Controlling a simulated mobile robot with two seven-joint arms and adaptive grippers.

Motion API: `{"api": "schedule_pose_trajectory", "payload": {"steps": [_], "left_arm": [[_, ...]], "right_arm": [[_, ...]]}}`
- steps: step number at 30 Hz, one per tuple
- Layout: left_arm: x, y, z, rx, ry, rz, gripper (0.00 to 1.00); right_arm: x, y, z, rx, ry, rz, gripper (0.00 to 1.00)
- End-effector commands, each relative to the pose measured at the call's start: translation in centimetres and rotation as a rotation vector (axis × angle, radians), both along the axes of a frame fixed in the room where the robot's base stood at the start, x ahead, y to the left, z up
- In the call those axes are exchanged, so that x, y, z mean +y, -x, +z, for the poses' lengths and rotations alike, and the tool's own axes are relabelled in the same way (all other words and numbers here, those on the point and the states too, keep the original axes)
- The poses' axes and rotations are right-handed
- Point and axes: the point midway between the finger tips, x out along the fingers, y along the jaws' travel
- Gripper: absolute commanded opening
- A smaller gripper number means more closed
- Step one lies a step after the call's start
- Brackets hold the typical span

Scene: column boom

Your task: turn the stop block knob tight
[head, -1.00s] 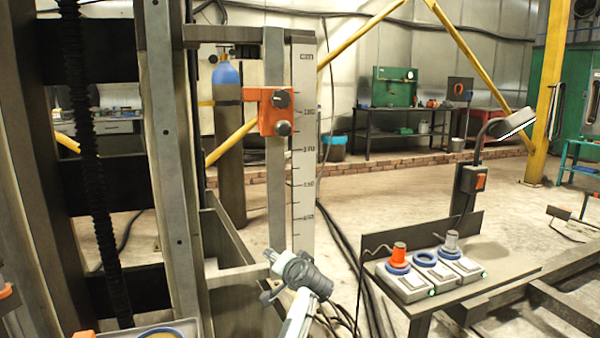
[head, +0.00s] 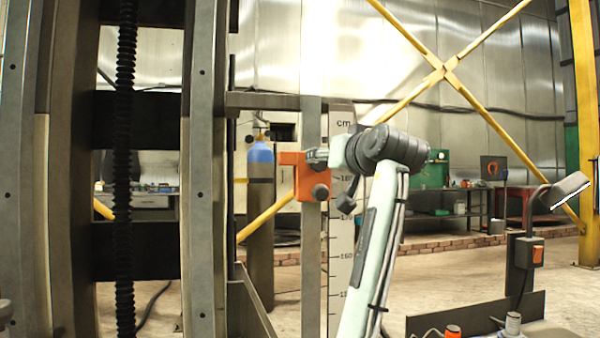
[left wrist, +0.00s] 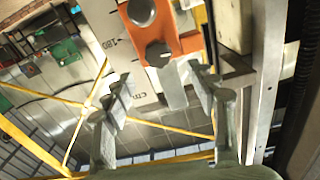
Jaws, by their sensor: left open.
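The orange stop block (head: 290,178) sits on the grey upright beside the ruler scale. Its lower dark knob (head: 320,192) is visible in the head view; its upper knob is hidden behind my left gripper (head: 318,157). The left wrist view is upside down and shows the orange block (left wrist: 180,46) with both knobs. The black upper knob (left wrist: 158,54) lies ahead of my left gripper (left wrist: 160,75), roughly between the lines of its spread, empty fingers. I cannot tell how far the fingertips are from the knob. My right gripper is out of view.
The ruler (head: 341,250) stands just right of the block. A horizontal grey beam (head: 270,101) crosses above it. A lamp (head: 565,190) with an orange switch stands at right, above partly visible bench items. A blue-topped cylinder (head: 260,205) stands behind.

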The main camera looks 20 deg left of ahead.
Motion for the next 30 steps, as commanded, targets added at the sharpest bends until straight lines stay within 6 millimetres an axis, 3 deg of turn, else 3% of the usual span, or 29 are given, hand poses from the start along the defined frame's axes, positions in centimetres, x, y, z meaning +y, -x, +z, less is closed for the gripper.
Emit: {"api": "schedule_pose_trajectory", "payload": {"steps": [13,25,30], "left_arm": [[3.7,-5.3,0.1,0.002,-0.001,0.003,0.58],[4.2,-6.2,0.0,0.003,-0.001,0.001,0.58],[4.3,-6.2,0.0,0.003,-0.001,0.001,0.38]], "right_arm": [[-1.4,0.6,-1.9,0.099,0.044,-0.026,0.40],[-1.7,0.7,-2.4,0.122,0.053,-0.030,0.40],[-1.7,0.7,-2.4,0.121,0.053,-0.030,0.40]]}}
